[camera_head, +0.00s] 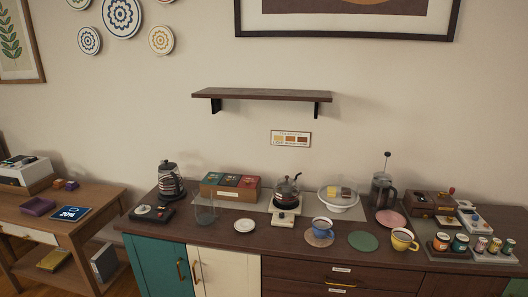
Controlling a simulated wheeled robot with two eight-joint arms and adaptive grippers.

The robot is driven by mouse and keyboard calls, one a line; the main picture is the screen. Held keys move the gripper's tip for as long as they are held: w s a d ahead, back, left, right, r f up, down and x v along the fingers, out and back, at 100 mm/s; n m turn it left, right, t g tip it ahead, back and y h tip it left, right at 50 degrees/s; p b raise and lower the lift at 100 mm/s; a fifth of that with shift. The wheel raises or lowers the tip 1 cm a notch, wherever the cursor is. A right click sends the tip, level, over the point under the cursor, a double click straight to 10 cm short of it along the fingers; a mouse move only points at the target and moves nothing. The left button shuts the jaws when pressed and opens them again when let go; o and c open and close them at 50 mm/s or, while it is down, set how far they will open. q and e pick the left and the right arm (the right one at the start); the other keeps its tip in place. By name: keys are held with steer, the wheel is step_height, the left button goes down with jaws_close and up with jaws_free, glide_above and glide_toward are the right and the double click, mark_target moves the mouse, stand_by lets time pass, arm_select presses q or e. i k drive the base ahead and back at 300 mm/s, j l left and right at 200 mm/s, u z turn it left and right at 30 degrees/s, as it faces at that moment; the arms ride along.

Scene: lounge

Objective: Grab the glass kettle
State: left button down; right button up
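Two glass vessels with dark handles could be the glass kettle; I cannot tell for sure which. One is a tall kettle (170,181) with dark bands, standing upright at the left end of the sideboard, just behind a black base or scale (152,213). The other is a round glass pot (286,191) with a dark lid and dark contents, upright on a pale stand (281,222) near the middle. Neither gripper is in view.
The sideboard (237,238) also holds a tea box (229,193), an empty glass (205,209), a glass stand (340,204), a French press (384,190), cups (322,226) and jars (460,243). A wall shelf (262,95) hangs above. A wooden side table (78,229) stands left.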

mark_target(170, 184)
steer(key=i+j, duration=0.15)
steer(key=j, duration=0.2)
steer(key=i+j, duration=0.15)
steer(key=j, duration=0.15)
steer(key=i+j, duration=0.2)
steer(key=j, duration=0.15)
steer(key=i+j, duration=0.15)
steer(key=j, duration=0.15)
steer(key=i+j+z, duration=0.1)
steer(key=j, duration=0.2)
steer(key=i, duration=0.05)
